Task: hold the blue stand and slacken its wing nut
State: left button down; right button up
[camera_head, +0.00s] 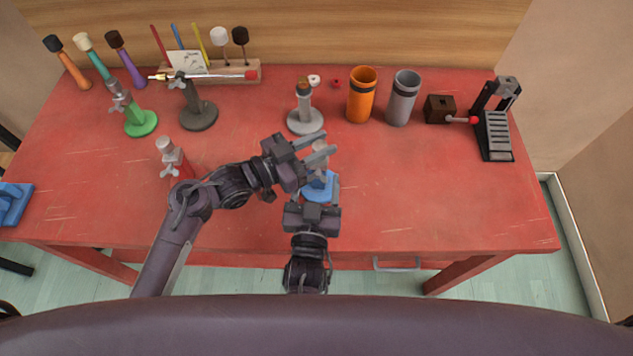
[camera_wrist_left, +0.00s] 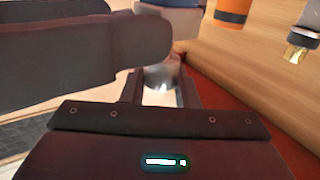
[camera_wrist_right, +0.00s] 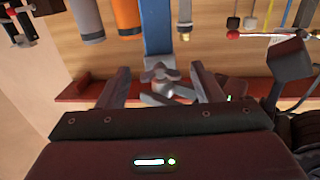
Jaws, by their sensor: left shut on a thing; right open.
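The blue stand (camera_head: 320,190) is on the red table near its front edge, partly covered by my grippers in the head view. My left gripper (camera_head: 319,149) is shut on the upper part of the stand. A shiny grey cylinder (camera_wrist_left: 162,76) shows between its fingers in the left wrist view. In the right wrist view, the blue post (camera_wrist_right: 157,30) and the grey wing nut (camera_wrist_right: 157,78) are in front of my right gripper (camera_wrist_right: 160,75). Its open fingers are on either side of the wing nut. The picture does not clearly show any contact with it.
A pale grey stand (camera_head: 305,121), an orange cup (camera_head: 361,97) and a grey cup (camera_head: 402,100) stand behind. A green stand (camera_head: 140,122), a dark stand (camera_head: 198,115) and a red stand (camera_head: 174,160) are left. The table (camera_head: 440,195) is clear at front right.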

jog(key=c, duration=1)
jog(key=shift+n, duration=0.3)
jog(key=n, duration=1.2)
jog(key=o, duration=1)
